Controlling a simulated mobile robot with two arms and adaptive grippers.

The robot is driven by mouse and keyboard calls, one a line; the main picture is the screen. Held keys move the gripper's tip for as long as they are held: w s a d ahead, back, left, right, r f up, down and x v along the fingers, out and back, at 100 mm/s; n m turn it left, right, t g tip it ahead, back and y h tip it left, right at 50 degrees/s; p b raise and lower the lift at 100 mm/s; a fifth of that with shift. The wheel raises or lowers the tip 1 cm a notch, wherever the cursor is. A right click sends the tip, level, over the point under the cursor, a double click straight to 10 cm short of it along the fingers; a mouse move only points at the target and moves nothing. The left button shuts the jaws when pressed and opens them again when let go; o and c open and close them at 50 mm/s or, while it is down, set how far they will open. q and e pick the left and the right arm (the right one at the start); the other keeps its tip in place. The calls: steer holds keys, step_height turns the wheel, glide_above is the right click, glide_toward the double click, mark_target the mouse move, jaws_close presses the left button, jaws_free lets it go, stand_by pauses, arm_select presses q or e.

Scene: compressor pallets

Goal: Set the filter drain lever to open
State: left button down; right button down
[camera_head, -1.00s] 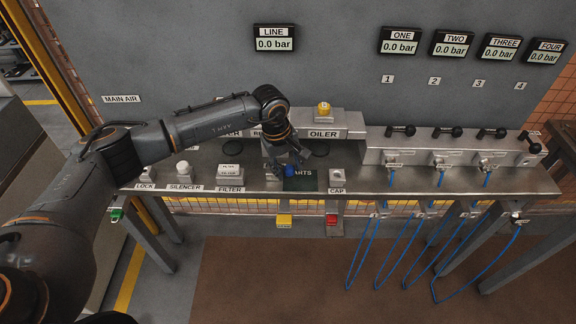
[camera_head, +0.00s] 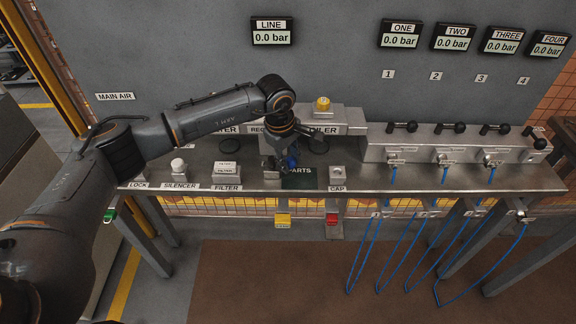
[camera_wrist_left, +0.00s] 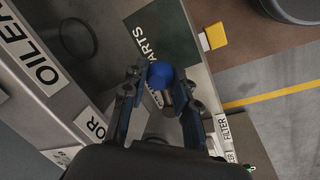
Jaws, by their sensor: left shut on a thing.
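My left gripper (camera_head: 281,162) is over the bench below the REGULATOR and OILER labels. In the left wrist view, its fingers (camera_wrist_left: 164,90) are shut on a blue-knobbed lever (camera_wrist_left: 160,74), with a short metal stem behind the knob. The blue knob also shows in the head view (camera_head: 291,160), above the dark PARTS mat (camera_head: 300,180). My arm and gripper hide part of the label rail and what lies below it, so the lever's mounting and setting cannot be told. My right gripper is not in view.
A silencer (camera_head: 178,166) and a boxed filter (camera_head: 227,171) stand left on the bench. A CAP block (camera_head: 337,175) stands right of the mat. Black-handled valves (camera_head: 446,128) and blue hoses (camera_head: 405,250) are at the right.

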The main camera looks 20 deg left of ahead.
arm_select(q)
steer(key=shift+w+n+b, duration=0.4)
steer(key=shift+n+b, duration=0.15)
steer(key=shift+n, duration=0.35)
steer(key=c, duration=1)
jaws_free()
steer(key=r, duration=0.4)
steer(key=s+r, duration=0.1)
steer(key=r, duration=0.3)
steer(key=s+r, duration=0.1)
steer(key=r, duration=0.2)
steer(key=shift+s+a+r, duration=0.1)
steer(key=shift+a+r, duration=0.3)
